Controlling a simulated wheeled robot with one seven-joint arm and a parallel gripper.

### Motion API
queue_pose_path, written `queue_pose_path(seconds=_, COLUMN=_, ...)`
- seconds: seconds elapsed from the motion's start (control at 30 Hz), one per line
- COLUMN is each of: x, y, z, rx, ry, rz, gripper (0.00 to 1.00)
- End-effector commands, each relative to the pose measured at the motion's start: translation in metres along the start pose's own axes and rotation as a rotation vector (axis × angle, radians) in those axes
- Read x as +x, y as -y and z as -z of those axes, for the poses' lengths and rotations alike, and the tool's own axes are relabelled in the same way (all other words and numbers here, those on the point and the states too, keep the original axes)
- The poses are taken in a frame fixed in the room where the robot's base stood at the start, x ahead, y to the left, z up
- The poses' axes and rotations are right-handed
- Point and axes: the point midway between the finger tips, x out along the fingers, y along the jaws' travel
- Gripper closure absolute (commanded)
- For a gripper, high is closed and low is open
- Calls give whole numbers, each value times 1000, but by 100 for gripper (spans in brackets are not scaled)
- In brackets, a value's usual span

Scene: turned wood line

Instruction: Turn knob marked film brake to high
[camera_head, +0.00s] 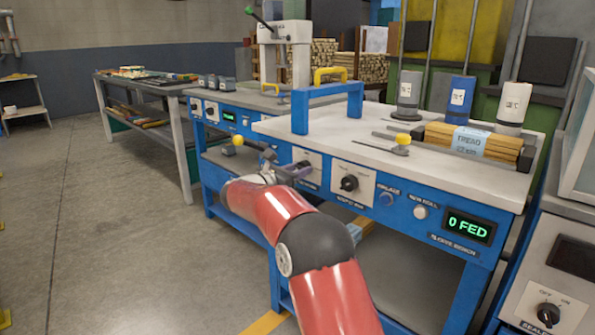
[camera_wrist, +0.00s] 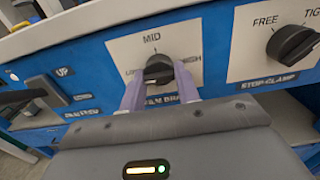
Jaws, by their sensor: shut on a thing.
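The film brake knob (camera_wrist: 158,68) is a black dial on a pale plate on the blue bench front, with MID above, HIGH at its right and a partly hidden label at its left. The name label (camera_wrist: 172,99) below it is partly covered by my fingers. My gripper (camera_wrist: 160,84) has its two purple fingers on either side of the knob, shut on it. I cannot tell for certain which mark the knob points to. In the head view my gripper (camera_head: 292,172) is at the bench front and hides the knob.
The stop clamp knob (camera_wrist: 291,43), marked FREE and TIGHT, is close on the right. A lever (camera_wrist: 45,92) is on the left. In the head view the bench top (camera_head: 400,160) bears a blue frame (camera_head: 327,103) and wood strips (camera_head: 480,145); a display (camera_head: 469,227) reads 0 FED.

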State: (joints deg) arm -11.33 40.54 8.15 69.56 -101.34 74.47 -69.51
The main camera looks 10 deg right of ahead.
Motion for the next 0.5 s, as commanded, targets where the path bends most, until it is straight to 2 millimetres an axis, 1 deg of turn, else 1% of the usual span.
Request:
queue_pose_path(seconds=0.27, x=0, y=0, z=0, rx=19, ry=1, rz=-1, gripper=91)
queue_pose_path(seconds=0.5, x=-1, y=-1, z=1, rx=127, ry=1, rz=-3, gripper=91)
